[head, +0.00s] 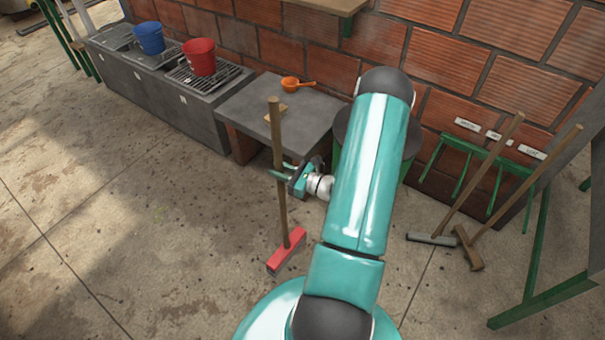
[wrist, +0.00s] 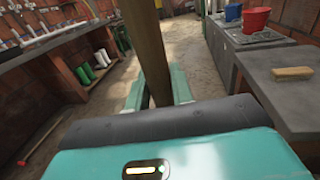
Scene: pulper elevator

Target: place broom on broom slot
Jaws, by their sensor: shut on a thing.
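The broom (head: 280,170) has a long wooden handle and a red head (head: 287,250). It stands close to upright in the head view, its head at or just above the floor. My gripper (head: 283,175) is shut on the handle, about midway along it. In the wrist view the handle (wrist: 146,45) rises between the teal fingers. The broom slot looks to be in the green rack (head: 470,150) on the brick wall at the right, with white labels (head: 467,125) above it. Two other long-handled tools (head: 480,180) lean at the rack, heads on the floor.
A grey counter (head: 240,110) beside the broom bears an orange scoop (head: 297,84) and a brush (wrist: 292,73). Red (head: 200,57) and blue (head: 149,38) buckets stand farther left. A green bin (head: 412,165) is partly behind my arm. Green table legs (head: 540,235) stand at right. Left floor is clear.

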